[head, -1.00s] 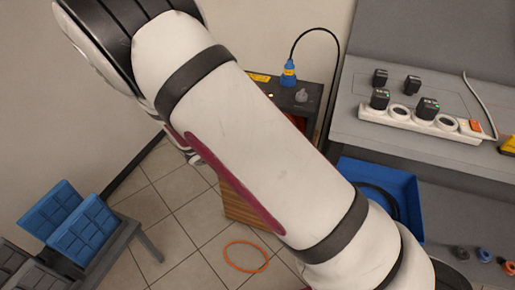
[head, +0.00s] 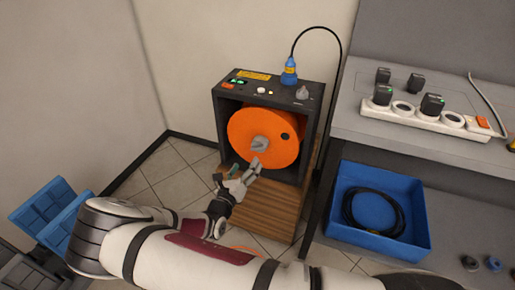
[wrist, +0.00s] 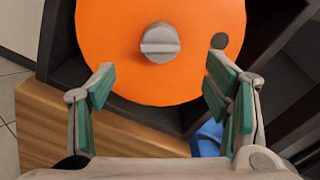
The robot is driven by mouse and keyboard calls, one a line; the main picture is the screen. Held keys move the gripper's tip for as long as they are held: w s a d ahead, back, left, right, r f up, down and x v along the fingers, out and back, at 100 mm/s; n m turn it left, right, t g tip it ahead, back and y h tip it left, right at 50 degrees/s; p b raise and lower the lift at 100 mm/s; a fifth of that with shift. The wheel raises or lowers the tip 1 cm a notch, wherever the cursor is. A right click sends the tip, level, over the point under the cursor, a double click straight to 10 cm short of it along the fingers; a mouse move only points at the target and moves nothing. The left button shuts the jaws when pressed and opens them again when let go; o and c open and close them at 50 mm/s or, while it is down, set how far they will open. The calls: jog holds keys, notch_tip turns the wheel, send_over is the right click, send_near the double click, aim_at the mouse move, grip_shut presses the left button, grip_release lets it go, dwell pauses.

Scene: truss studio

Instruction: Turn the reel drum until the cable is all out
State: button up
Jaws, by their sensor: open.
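The orange reel drum (head: 268,128) sits upright in a dark open-fronted cabinet (head: 229,98). It has a grey hub knob (head: 259,144) at its middle and a dark round hole right of the hub. The drum (wrist: 115,60), the knob (wrist: 160,43) and the hole (wrist: 219,41) also show in the wrist view. My gripper (head: 252,170) is open and empty, in front of the drum's lower part. In the wrist view my gripper (wrist: 160,92) has its green-padded fingers spread either side, below the knob and apart from it. An orange cable (head: 243,249) lies on the floor, mostly hidden by my arm.
A blue plug (head: 289,72) with a black cord stands on the cabinet top. A wooden step (head: 262,205) is under the drum. At right are a blue bin (head: 347,236) with a coiled black cable (head: 375,212), and a grey bench (head: 365,130) with a power strip (head: 428,119). Blue crates (head: 45,212) stand at left.

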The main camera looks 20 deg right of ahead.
aim_at(256, 148)
jog(key=b+x, duration=0.2)
jog(key=x, duration=0.9)
jog(key=shift+w+d, duration=0.15)
jog(key=shift+w, duration=0.05)
grip_shut()
